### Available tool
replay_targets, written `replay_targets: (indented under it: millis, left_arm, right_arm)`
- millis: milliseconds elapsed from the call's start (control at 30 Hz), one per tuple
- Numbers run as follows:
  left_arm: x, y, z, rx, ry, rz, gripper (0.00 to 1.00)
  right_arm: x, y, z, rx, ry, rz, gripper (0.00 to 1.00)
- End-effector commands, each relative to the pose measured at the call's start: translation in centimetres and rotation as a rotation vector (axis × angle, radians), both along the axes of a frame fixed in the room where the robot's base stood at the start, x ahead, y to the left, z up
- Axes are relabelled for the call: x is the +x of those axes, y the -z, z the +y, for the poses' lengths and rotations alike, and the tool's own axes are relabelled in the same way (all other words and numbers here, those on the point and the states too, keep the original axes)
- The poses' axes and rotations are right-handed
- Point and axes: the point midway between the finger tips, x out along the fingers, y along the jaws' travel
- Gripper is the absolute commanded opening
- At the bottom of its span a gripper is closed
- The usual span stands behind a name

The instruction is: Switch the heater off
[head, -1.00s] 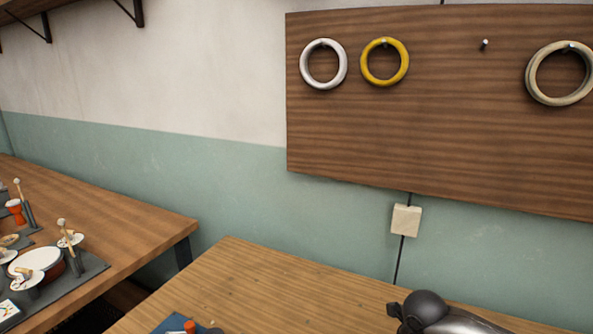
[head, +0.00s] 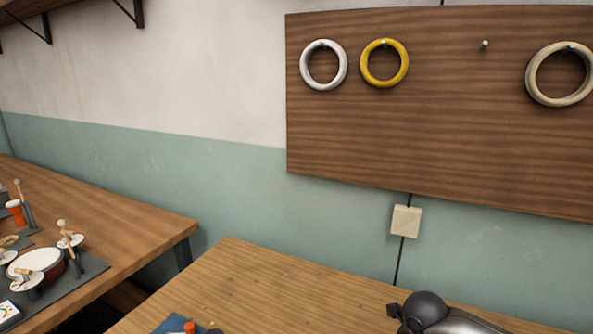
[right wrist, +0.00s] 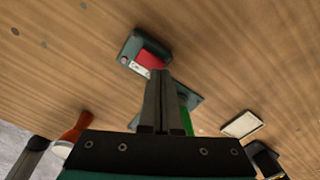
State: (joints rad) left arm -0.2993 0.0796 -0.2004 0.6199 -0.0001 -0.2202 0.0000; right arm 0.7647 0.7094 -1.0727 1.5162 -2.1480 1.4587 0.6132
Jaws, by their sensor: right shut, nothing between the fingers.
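A small dark green box with a red rocker and a white marked strip (right wrist: 147,53) lies on the wooden table in the right wrist view. It looks like a switch; I cannot tell which way the rocker is tipped. My right gripper (right wrist: 160,73) is shut and empty, its tips just below the red part in the picture. I cannot tell whether they touch it. A second dark plate with a green part (right wrist: 187,108) is partly hidden behind the fingers. No heater is recognisable in view. My left gripper is out of view.
An orange-red object (right wrist: 77,127) and a pale flat block (right wrist: 241,124) lie near the gripper. A beige wall box (head: 406,221) with a cord is behind the table. Rings hang on a wooden board (head: 440,130). The side table (head: 130,220) holds drum parts.

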Motion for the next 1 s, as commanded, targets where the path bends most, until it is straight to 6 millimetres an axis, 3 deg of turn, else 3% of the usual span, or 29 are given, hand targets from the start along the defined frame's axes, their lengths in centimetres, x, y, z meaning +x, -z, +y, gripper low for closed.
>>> replay_targets:
  millis: [1000]
  left_arm:
    - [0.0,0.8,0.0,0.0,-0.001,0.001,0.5]
  right_arm:
    - [0.0,1.1,0.0,0.0,0.0,0.0,0.0]
